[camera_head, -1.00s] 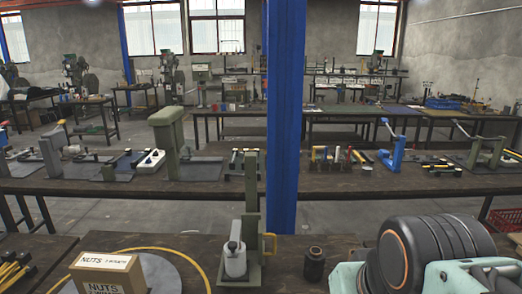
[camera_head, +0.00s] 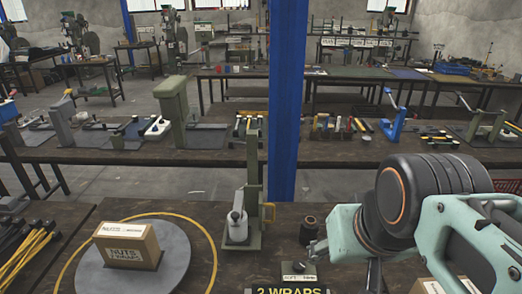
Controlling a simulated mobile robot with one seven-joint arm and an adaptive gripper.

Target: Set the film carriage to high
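A small film wrapper stands at the front of the near bench. Its upright green mast (camera_head: 253,180) rises from a flat base. A white film roll (camera_head: 237,225) sits low beside the mast, on what looks like the film carriage. A round grey turntable (camera_head: 175,272) carries a cardboard box (camera_head: 128,245) marked NUTS, to the left. My arm reaches in from the right edge, to the right of the mast and apart from it. My gripper's fingers do not show.
A dark spool (camera_head: 308,230) stands right of the mast. A small labelled block (camera_head: 298,272) and a "2 WRAPS" sign (camera_head: 290,291) are at the front. Yellow and black rods (camera_head: 28,250) lie at the left. A blue post (camera_head: 287,110) rises behind the mast.

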